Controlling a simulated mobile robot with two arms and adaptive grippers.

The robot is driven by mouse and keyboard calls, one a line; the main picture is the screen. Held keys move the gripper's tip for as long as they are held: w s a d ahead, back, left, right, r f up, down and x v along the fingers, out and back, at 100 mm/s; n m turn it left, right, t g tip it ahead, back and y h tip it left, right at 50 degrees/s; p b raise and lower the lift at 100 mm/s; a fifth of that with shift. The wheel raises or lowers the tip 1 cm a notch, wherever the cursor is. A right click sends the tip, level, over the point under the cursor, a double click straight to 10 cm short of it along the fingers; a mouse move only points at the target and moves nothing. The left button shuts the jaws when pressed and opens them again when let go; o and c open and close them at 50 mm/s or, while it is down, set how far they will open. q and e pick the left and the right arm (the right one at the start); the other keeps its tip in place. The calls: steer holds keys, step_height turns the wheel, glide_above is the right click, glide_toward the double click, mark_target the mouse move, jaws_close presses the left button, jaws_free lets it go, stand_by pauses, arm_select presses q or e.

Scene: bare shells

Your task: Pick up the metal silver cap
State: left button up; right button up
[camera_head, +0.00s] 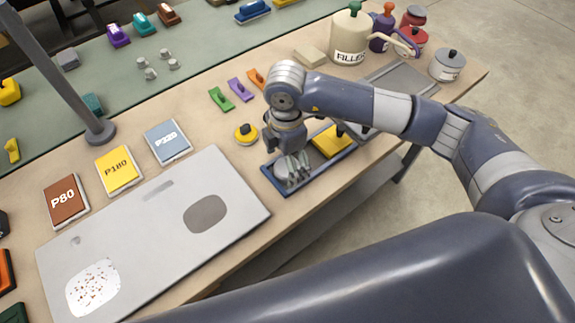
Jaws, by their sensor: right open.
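My right gripper (294,172) points down into the near-left part of a blue tray (312,182) by the table's front edge. Its fingers are spread apart. A rounded silver-grey piece (281,174) lies in the tray right at the fingers, partly hidden by them; it may be the metal silver cap. I cannot tell whether the fingers touch it. A yellow block (332,141) lies in the tray's right part. Several small silver-grey cap-like pieces (150,73) stand on the green mat at the back. My left gripper is out of view.
A grey panel (150,215) lies left of the tray, with sanding pads (119,169) behind it. A yellow-black round tool (246,134) stands close behind the gripper. A filler bottle (350,38) and tins (447,66) stand at the right. A post (75,85) rises left.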

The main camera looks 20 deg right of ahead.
steer(key=shift+f, duration=1)
steer(key=c, duration=1.2)
steer(key=shift+r, duration=0.1)
